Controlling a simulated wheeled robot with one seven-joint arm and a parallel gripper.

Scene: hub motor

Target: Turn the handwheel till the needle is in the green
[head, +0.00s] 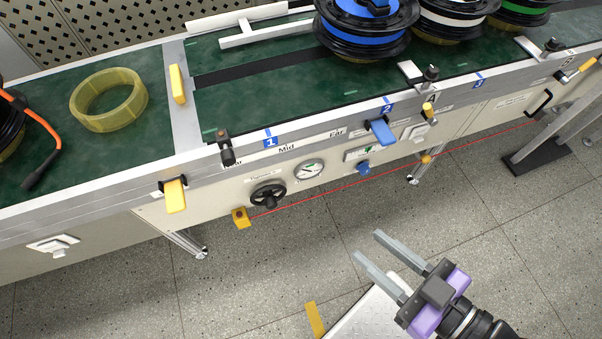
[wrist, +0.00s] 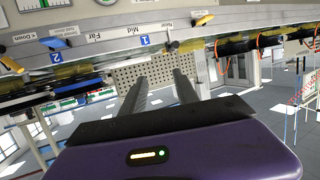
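The black handwheel (head: 268,195) is on the front panel of the conveyor bench, below the blue label 1. To its right is a round dial gauge (head: 309,169) with a white face and some green; the needle's exact position is too small to tell. The gauge is partly cut off at the wrist view's upper left edge (wrist: 12,6). My gripper (head: 368,247) is open and empty, over the floor in front of the bench, apart from the handwheel and to its lower right. The wrist view shows its two fingers (wrist: 158,88) spread apart. The handwheel does not clearly show there.
A blue knob (head: 364,168), blue lever (head: 380,130) and yellow lever (head: 174,194) stick out from the bench front.

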